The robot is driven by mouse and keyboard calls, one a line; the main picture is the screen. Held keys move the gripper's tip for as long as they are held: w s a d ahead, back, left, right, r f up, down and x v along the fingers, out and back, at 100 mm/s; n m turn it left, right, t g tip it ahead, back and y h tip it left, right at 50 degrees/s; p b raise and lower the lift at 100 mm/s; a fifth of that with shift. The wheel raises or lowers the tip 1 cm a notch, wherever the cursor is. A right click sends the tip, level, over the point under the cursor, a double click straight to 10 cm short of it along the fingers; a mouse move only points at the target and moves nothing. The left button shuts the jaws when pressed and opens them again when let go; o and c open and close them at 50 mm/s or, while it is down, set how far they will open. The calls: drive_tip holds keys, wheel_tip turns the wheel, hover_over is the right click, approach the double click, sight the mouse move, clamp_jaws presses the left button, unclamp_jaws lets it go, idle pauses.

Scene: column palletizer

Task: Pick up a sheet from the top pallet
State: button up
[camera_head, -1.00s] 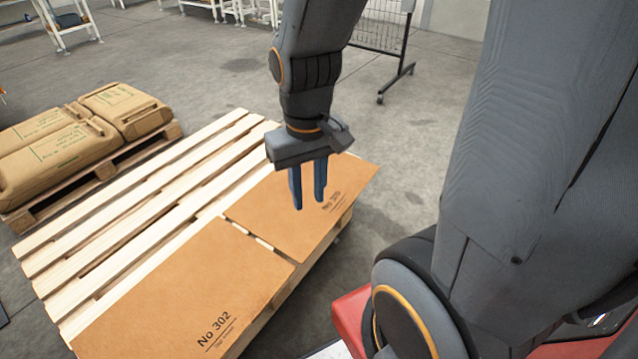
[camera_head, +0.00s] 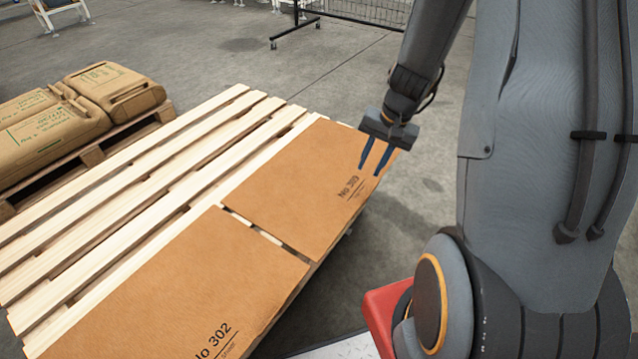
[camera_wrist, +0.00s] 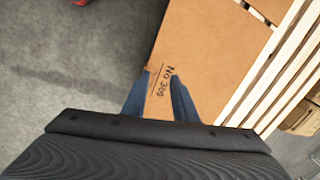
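Two brown sheets lie flat side by side on a pale wooden pallet (camera_head: 130,172). The near sheet (camera_head: 170,290) is marked No 302. The far sheet (camera_head: 300,185) has a printed number that I read as about 309. My gripper (camera_head: 369,174) points down at the far sheet's right edge, its two blue fingers apart with nothing visible between them. In the wrist view the fingers (camera_wrist: 160,85) straddle the edge of the far sheet (camera_wrist: 205,55), near its print. I cannot tell whether the fingertips touch the sheet or are above it.
A second pallet (camera_head: 90,158) carrying several brown sacks (camera_head: 45,125) stands at the left. A wire-mesh rack (camera_head: 370,10) stands at the back. Grey floor (camera_head: 240,65) is clear behind the pallet and to its right.

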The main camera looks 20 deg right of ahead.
drive_tip(key=w+d+f+b, duration=0.1)
drive_tip(key=f, duration=0.4)
drive_tip(key=w+d+f+m+b, duration=0.1)
drive_tip(key=w+d+f+b, duration=0.1)
drive_tip(key=f, duration=0.4)
drive_tip(key=w+d+f+m+b, duration=0.1)
drive_tip(key=w+d+f, duration=0.1)
drive_tip(key=f, duration=0.3)
drive_tip(key=shift+d+f+t+b, duration=0.2)
drive_tip(key=shift+f+t+b, duration=0.1)
drive_tip(key=shift+f, duration=0.05)
clamp_jaws()
